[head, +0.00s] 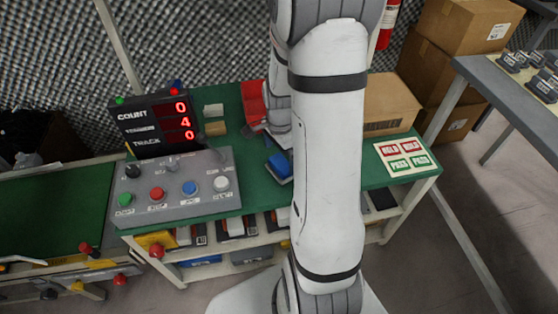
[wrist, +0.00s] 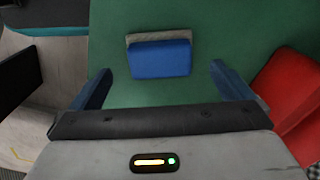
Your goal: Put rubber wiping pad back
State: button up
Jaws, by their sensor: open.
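A blue block with a grey layer along one edge, apparently the rubber wiping pad (wrist: 160,60), lies flat on the green table top. In the head view the pad (head: 279,166) shows just left of my arm, partly covered by it. In the wrist view my gripper (wrist: 160,72) is open, with one blue finger to each side of the pad and clear gaps between. The fingers do not visibly touch it; their height above the table is hard to tell. In the head view my gripper is hidden or not distinguishable behind my arm.
A red tray (head: 253,104) stands beside the pad; a red surface (wrist: 292,88) shows at right in the wrist view. A control box with buttons (head: 177,185) and a count display (head: 155,122) stand left. A cardboard box (head: 388,105) and label sheet (head: 405,158) lie right.

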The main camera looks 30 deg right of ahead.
aim_at(280, 163)
notch_tip(280, 163, up, 6)
jog(key=s+a+r+n+t, duration=0.1)
jog(key=s+a+r+n, duration=1)
jog(key=n, duration=0.5)
jog(key=shift+s+a+r+n+t+p, duration=0.15)
jog(key=shift+s+a+n+t+p, duration=0.25)
jog(key=shift+a, duration=0.35)
jog(key=shift+s+r, duration=0.1)
